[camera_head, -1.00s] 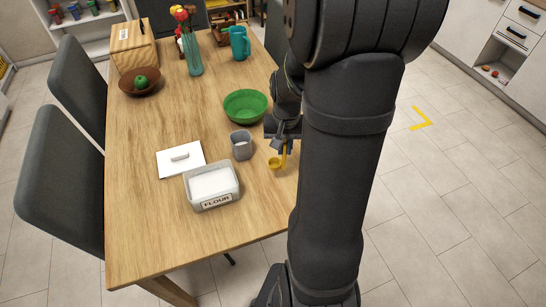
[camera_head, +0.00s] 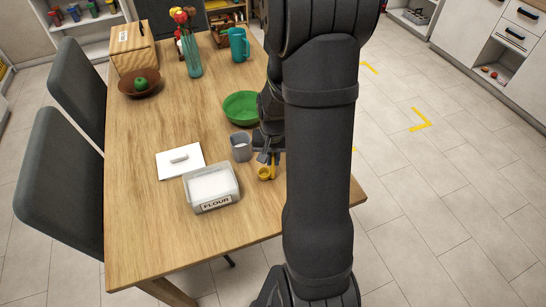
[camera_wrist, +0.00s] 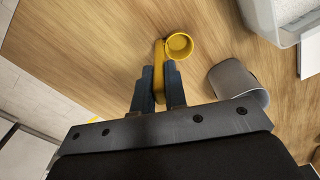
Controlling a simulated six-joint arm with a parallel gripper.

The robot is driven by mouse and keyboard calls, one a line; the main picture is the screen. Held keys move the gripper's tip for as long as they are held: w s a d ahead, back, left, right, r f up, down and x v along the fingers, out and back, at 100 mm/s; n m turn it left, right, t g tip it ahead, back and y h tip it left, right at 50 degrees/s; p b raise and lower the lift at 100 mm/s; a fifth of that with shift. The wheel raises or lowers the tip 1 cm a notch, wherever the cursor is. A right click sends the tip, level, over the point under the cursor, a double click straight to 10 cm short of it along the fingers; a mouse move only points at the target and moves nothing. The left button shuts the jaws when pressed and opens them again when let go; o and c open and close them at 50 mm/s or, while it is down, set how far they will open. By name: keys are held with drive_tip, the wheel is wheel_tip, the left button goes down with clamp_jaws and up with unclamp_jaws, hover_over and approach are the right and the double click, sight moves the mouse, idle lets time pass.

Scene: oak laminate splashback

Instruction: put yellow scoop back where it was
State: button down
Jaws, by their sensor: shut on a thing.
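The yellow scoop (camera_head: 265,174) has a round cup and a handle. My gripper (camera_head: 272,157) is shut on its handle, just right of the flour container. In the wrist view the scoop (camera_wrist: 178,46) extends beyond the fingertips of my gripper (camera_wrist: 159,84), with its cup to the right of the handle. I cannot tell whether the scoop touches the table. The flour container (camera_head: 212,186) is an open, clear tub labelled FLOUR, filled with white flour. A grey cup (camera_head: 241,146) with white contents stands beside it, close to my gripper.
A white lid (camera_head: 180,160) lies left of the cup. A green bowl (camera_head: 241,106) stands behind the cup. A brown bowl with a green apple (camera_head: 140,83), a vase (camera_head: 193,56) and a teal mug (camera_head: 239,45) are farther back. The table's (camera_head: 150,230) front left is clear.

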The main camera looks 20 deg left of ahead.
drive_tip(key=c, duration=1.5)
unclamp_jaws()
drive_tip(key=shift+f, duration=0.1)
drive_tip(key=shift+o, duration=0.2)
wheel_tip(320, 180, up, 12)
drive_tip(key=shift+r, duration=0.2)
drive_tip(key=shift+s, duration=0.1)
wheel_tip(320, 180, down, 12)
drive_tip(key=shift+f, duration=0.1)
drive_tip(key=shift+r, duration=0.9)
drive_tip(key=shift+f, duration=0.15)
